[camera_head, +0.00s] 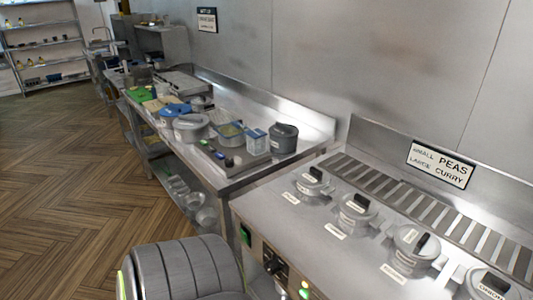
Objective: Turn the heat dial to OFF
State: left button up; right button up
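A black dial (274,262) sits on the front panel of the steel range at the lower middle. Its markings are too small to read, so its setting cannot be told. A green switch (246,234) is to its left on the same panel, and a green light (304,291) glows to its right. Neither of my grippers is in view. A grey ribbed part, probably mine, fills the bottom left of centre, beside the panel, and may hide some of the range's front.
The range top (310,217) holds several lidded pots in a row. A sign reading PEAS and CURRY (441,164) stands behind. A steel counter (235,176) with tubs and a dark lidded pot (284,139) adjoins to the left. The wooden floor (60,190) at left is clear.

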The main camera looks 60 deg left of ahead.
aim_at(271, 266)
jog(key=u, duration=2.2)
